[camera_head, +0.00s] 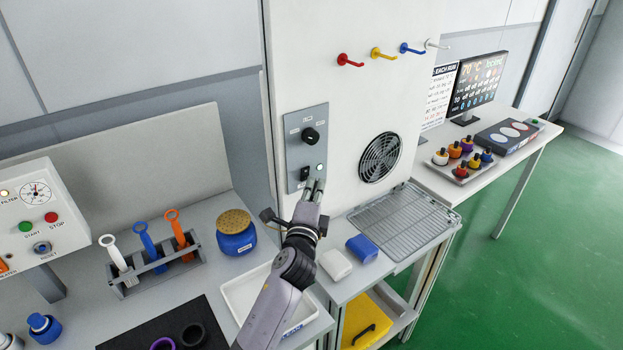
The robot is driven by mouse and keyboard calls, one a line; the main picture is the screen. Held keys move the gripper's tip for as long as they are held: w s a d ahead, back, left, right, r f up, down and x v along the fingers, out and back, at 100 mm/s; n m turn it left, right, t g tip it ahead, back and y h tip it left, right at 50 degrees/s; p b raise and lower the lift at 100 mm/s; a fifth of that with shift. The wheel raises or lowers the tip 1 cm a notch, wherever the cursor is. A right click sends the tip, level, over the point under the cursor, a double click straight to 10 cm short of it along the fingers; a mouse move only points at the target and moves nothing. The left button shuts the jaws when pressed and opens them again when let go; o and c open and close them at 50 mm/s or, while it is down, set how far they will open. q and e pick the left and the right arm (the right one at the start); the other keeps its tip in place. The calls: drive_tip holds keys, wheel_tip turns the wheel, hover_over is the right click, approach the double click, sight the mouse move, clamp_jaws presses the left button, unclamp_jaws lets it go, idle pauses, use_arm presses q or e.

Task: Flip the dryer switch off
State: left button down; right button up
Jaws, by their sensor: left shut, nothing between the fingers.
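The dryer's grey control panel (306,146) is on the front of a tall white cabinet in the head view. It carries a black knob (310,135), a small black switch (304,174) below it, and a small pale green light (319,167) to the right. My left gripper (316,186) is just in front of the panel's lower right edge, right of the switch and slightly below it. Its fingers are shut and empty. I cannot tell whether the fingertips touch the panel. The switch's position is too small to read. My right gripper is not in view.
A round fan vent (380,157) is right of the panel. Below it, a wire rack (405,222) lies on the bench beside a blue block (362,248) and a white block (335,264). A blue jar (236,238) stands left of my arm. Coloured hooks (382,53) stick out above.

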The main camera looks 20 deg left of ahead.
sight(305, 174)
use_arm(q)
drive_tip(key=shift+w+a+r, duration=0.15)
drive_tip(key=shift+w+a, duration=0.25)
drive_tip(key=shift+a, duration=0.3)
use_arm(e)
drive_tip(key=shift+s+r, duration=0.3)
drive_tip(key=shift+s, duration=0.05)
use_arm(q)
drive_tip(key=shift+w+a+r+p, duration=0.2)
drive_tip(key=shift+r+p, duration=0.1)
drive_tip(key=shift+p, duration=0.1)
drive_tip(key=shift+f, duration=0.15)
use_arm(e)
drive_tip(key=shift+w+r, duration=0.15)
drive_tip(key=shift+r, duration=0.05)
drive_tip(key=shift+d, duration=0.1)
